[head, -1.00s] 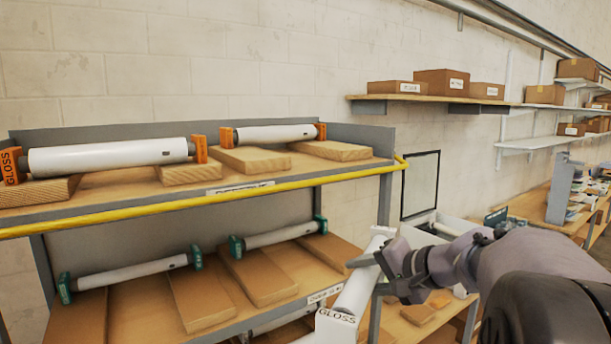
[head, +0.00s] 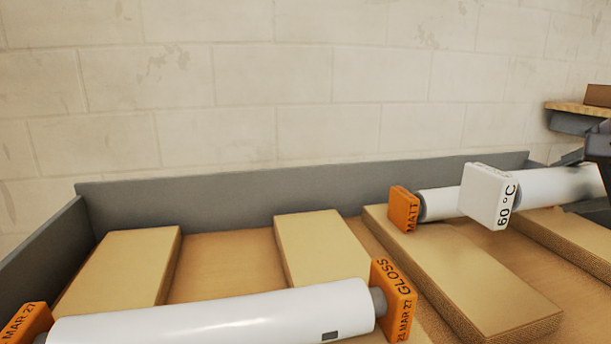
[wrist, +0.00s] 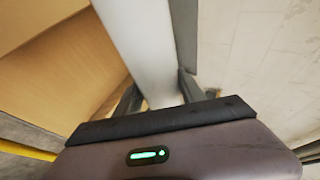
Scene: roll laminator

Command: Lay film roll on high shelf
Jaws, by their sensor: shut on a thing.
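My gripper (wrist: 158,95) is shut on a white film roll (wrist: 140,40) in the wrist view. In the head view it shows only in part at the right edge. The held roll (head: 556,188) has a white square end block (head: 488,196) reading "60 °C". Another white roll (head: 215,317) with orange "GLOSS" end blocks (head: 394,298) lies at the front left.
Wooden boards (head: 125,268) lie across the shelf, with bare gaps between them. A low grey wall (head: 250,205) closes the shelf's back and left side. A wall shelf with a brown box (head: 598,95) is at the far right.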

